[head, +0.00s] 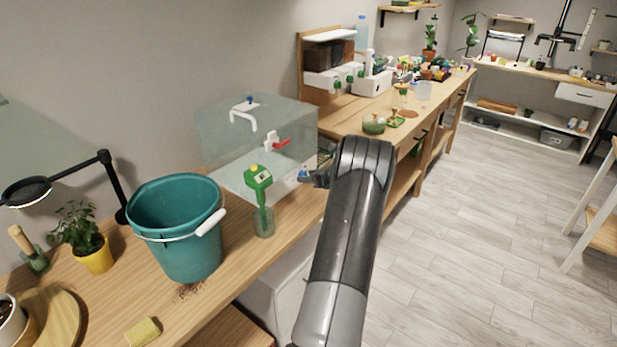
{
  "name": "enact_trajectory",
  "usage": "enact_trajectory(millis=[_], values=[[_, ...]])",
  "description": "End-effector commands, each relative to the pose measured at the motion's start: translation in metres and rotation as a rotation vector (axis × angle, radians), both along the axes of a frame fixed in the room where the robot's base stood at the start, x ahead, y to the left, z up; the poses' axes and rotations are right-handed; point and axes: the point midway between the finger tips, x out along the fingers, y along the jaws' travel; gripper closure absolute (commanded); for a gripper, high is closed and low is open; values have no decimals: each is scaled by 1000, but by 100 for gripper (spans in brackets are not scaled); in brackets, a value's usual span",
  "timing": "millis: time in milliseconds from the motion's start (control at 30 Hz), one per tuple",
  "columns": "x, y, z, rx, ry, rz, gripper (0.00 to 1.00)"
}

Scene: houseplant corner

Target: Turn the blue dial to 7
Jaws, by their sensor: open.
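A small blue part (304,172) on something white shows just left of my gripper, behind the clear tank's front corner. It may be the blue dial, but it is too small to read any number or pointer. My gripper (312,180) is the dark tip at the end of my arm, pointing left towards that blue part. It is open and I see nothing between its fingers. My arm hides part of the area around it, and I cannot tell whether the gripper touches the blue part.
A clear tank (225,135) with a white tap (244,118) and red-handled valve (276,142) stands behind. A teal bucket (175,225), a yellow-potted plant (94,256) and a sponge (143,332) are left. Floor at right is clear.

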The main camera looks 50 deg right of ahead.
Motion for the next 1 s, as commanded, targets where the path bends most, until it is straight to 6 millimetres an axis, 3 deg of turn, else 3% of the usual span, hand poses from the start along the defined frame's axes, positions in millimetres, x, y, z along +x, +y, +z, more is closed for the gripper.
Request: enact_trajectory(millis=[500,1000], values=[[-84,-2,37,-1,1,-3,52],[-94,-2,41,0,0,-1,52]])
